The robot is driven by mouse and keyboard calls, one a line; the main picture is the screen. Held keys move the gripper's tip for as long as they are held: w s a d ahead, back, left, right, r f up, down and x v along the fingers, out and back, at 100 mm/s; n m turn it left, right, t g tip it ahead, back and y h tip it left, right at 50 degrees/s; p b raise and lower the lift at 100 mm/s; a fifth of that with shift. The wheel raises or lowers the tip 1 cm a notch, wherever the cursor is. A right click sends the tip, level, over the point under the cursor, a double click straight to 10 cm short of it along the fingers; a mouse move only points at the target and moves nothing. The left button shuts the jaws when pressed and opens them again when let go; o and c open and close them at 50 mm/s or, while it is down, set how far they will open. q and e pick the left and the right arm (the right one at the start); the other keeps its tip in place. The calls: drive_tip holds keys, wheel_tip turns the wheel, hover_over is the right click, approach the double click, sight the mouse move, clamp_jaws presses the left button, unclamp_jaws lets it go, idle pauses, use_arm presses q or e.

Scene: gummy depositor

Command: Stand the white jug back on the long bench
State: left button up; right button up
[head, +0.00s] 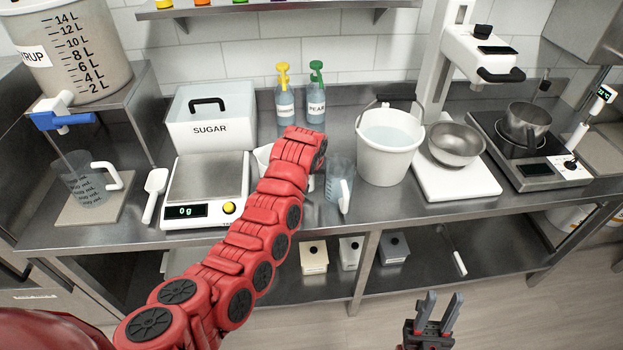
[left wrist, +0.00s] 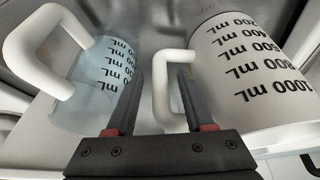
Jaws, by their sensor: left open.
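The white jug (left wrist: 255,75), with black mL marks, fills the right of the left wrist view. Its white handle (left wrist: 160,95) lies between the two fingers of my left gripper (left wrist: 158,80). The fingers are open, with the right one overlapping the handle's loop. In the head view my red left arm hides most of the jug; a white part of it (head: 262,158) shows left of the arm. Whether its base touches the long bench (head: 270,215) is hidden. My right gripper (head: 444,298) is open and empty, low in front of the bench.
A clear jug (head: 340,172) stands close right of my left arm, also in the left wrist view (left wrist: 90,90). A scale (head: 205,180) and sugar box (head: 212,108) are left; a white bucket (head: 388,150) is right. Two bottles (head: 285,105) (head: 316,105) stand behind.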

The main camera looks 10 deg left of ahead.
use_arm(q)
drive_tip(key=b+v, duration=0.2)
drive_tip(key=v, duration=1)
drive_tip(key=shift+b, duration=0.3)
drive_tip(key=shift+f, duration=0.1)
